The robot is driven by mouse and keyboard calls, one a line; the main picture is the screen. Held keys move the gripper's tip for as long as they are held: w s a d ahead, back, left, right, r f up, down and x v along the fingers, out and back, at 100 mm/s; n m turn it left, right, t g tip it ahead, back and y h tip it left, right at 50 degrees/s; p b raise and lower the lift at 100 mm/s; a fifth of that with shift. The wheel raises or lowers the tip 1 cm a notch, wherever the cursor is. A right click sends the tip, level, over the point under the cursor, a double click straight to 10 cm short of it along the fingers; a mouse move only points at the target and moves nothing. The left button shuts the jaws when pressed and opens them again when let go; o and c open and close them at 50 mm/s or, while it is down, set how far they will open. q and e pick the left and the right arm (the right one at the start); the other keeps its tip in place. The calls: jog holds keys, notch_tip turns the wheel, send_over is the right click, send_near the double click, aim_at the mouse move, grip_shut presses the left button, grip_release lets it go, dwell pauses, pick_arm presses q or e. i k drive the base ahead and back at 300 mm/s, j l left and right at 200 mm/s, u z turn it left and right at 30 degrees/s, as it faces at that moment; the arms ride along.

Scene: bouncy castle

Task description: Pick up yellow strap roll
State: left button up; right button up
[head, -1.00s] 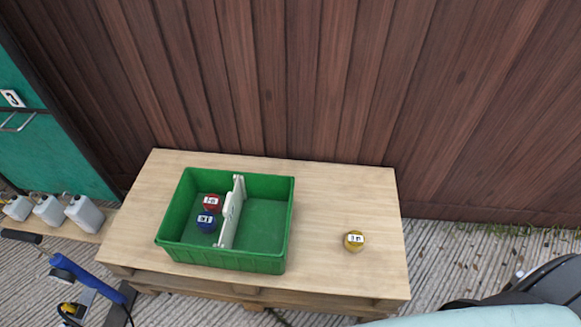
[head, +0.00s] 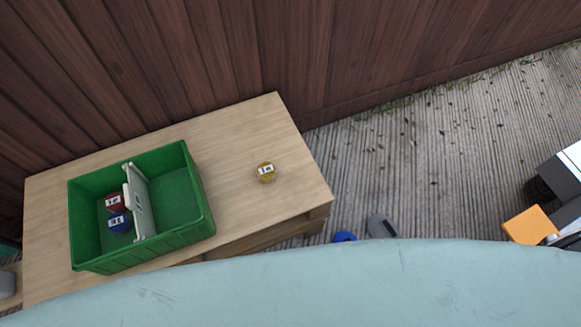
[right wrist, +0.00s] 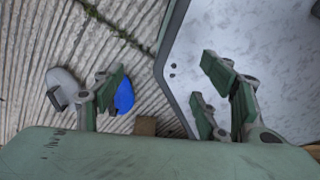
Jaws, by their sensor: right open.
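The yellow strap roll (head: 266,172) stands on the bare right part of the wooden pallet table (head: 262,125), with a white label on top. It is to the right of the green crate (head: 192,233) and apart from it. My right gripper (right wrist: 160,92) shows only in the right wrist view, with its fingers wide apart and nothing between them. It hangs over the slatted floor, and the yellow roll is not in that view. My left gripper is in neither view.
A red roll (head: 114,202) and a blue roll (head: 120,223) sit in the crate's left compartment, beside a white divider (head: 140,205). A blue object (head: 344,237) and a grey one (head: 381,227) lie on the floor right of the table. A wooden wall stands behind.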

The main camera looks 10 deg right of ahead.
aim_at(266, 172)
jog(key=k+l+u, duration=0.15)
jog(key=u, duration=0.25)
jog(key=k+l+u, duration=0.1)
jog(key=u, duration=0.25)
jog(key=k+l+u, duration=0.1)
jog(key=u, duration=0.3)
jog(key=k+u, duration=0.35)
jog(key=i+j, duration=0.05)
jog(key=i, duration=0.05)
